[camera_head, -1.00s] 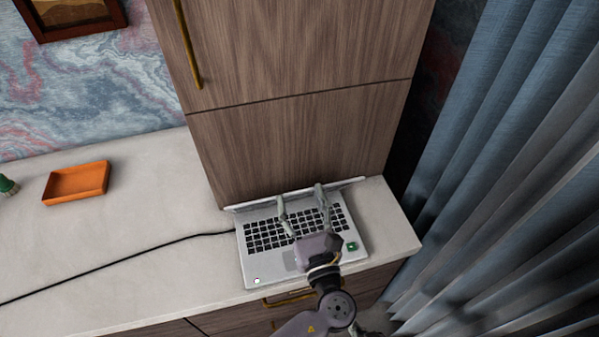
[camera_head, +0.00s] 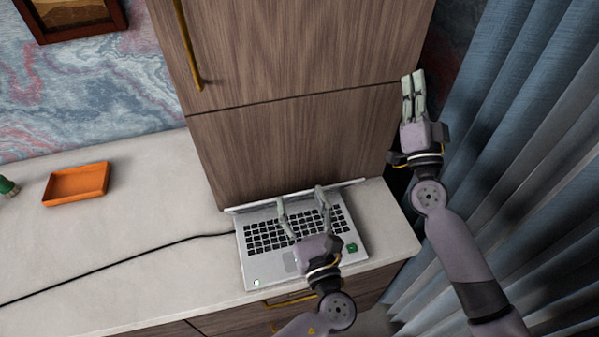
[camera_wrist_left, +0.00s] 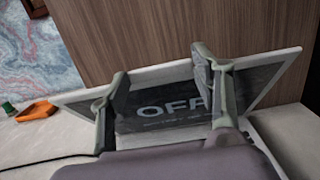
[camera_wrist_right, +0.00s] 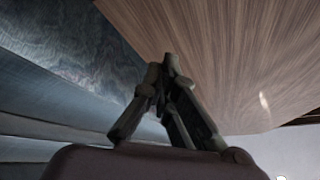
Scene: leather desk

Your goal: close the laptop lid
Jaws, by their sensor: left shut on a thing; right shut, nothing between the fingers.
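The laptop (camera_head: 262,267) sits on the pale desktop, its lid (camera_head: 345,184) standing up at the back near the wood cabinet. In the left wrist view the dark screen (camera_wrist_left: 160,112) shows "OFF" lettering, partly hidden by a finger. My left gripper (camera_head: 300,191) is above the keyboard, its spread fingers reaching the lid's top edge.
The wood cabinet (camera_head: 295,150) stands close behind the laptop. A blue curtain (camera_head: 500,130) hangs at the right. A black cable (camera_head: 130,262) runs left from the laptop. An orange tray (camera_head: 77,184) and a green object (camera_head: 7,186) lie at the left.

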